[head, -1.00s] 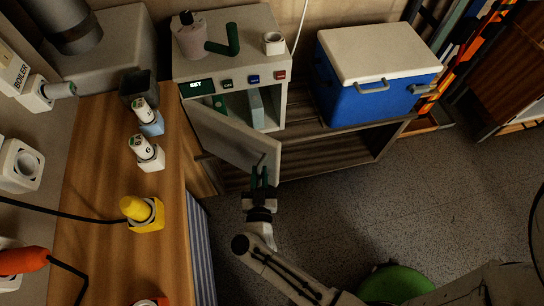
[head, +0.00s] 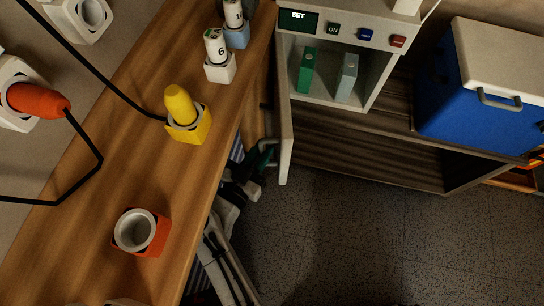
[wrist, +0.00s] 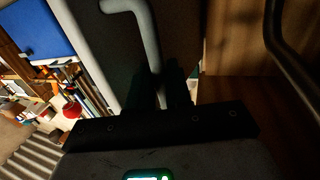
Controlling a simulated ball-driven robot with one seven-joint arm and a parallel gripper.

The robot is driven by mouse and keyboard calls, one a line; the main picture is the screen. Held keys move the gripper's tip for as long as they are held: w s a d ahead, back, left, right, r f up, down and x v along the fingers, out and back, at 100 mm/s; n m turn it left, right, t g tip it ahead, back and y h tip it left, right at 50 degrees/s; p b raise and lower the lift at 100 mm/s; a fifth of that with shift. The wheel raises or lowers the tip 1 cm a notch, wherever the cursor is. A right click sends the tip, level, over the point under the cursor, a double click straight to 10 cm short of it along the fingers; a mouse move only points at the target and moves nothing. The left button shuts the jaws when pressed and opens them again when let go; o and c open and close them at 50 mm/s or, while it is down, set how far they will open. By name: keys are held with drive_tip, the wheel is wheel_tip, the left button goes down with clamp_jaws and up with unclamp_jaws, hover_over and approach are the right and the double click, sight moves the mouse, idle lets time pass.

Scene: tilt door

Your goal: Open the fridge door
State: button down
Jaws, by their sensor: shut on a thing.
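The fridge (head: 381,78) is a small pale box with a SET display and buttons along its front. Its door (head: 286,135) stands wide open at the left, seen nearly edge-on in the head view. Inside the open fridge are a green carton (head: 307,72) and a pale blue-grey carton (head: 346,78). My gripper (head: 264,154) is shut on the grey door handle (wrist: 144,30), on the door's left side in the head view. In the wrist view the dark fingers (wrist: 161,86) are around the lower part of the handle and are poorly lit.
A wooden counter (head: 110,175) runs along the left, close beside my arm, bearing a yellow block (head: 187,128), an orange-red holder (head: 152,240) and white bottles. A blue cooler (head: 455,98) stands right of the fridge. The speckled floor (head: 380,240) in front is clear.

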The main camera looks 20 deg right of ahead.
drive_tip(key=shift+w+r+m+g+h+b, duration=0.1)
drive_tip(key=shift+w+m+g+h+b, duration=0.2)
drive_tip(key=shift+w+h+b, duration=0.15)
drive_tip(key=c, duration=1.2)
unclamp_jaws()
drive_tip(key=shift+w+d, duration=0.1)
drive_tip(key=shift+d, duration=0.05)
drive_tip(key=shift+c, duration=0.2)
drive_tip(key=shift+a, duration=0.25)
drive_tip(key=shift+a, duration=0.1)
